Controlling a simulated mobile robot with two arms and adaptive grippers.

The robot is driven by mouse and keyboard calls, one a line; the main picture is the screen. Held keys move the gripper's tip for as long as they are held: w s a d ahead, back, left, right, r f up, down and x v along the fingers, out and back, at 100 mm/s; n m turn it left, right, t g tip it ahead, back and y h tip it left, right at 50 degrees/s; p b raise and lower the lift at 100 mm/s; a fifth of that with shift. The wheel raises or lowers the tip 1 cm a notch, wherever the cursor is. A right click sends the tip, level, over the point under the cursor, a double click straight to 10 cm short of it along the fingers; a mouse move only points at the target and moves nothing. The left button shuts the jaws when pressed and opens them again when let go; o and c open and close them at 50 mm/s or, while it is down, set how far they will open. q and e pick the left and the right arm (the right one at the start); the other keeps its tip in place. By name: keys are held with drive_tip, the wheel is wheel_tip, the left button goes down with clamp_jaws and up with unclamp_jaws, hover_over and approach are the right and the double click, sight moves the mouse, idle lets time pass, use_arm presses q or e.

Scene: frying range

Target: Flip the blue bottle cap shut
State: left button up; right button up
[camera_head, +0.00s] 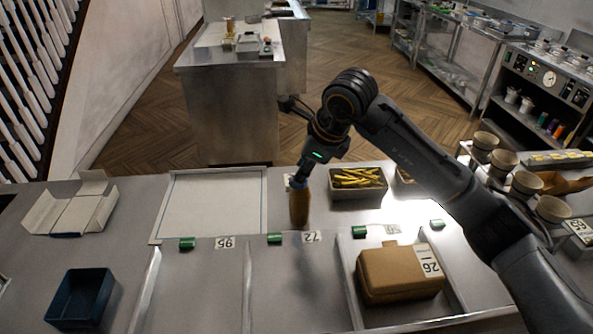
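A brown bottle (299,208) stands upright on the steel counter, between the white board and the tray of fries. A small blue-grey part shows at its top (297,184), where the cap is. The cap's exact angle is too small to tell. My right gripper (301,178) reaches down from above with its tips at the bottle's top. It seems to touch or nearly touch the cap, and its finger gap cannot be made out. My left gripper is not in view.
A tray of fries (357,184) stands just right of the bottle. A closed brown box (398,272) sits in the front right bay. A dark blue bin (80,298) and an open carton (72,212) are at left. Paper cups (526,184) stand at right. The front middle bay is clear.

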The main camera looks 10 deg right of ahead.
drive_tip(key=shift+p+x, duration=0.5)
drive_tip(key=shift+x, duration=1.65)
drive_tip(key=shift+c, duration=0.4)
clamp_jaws()
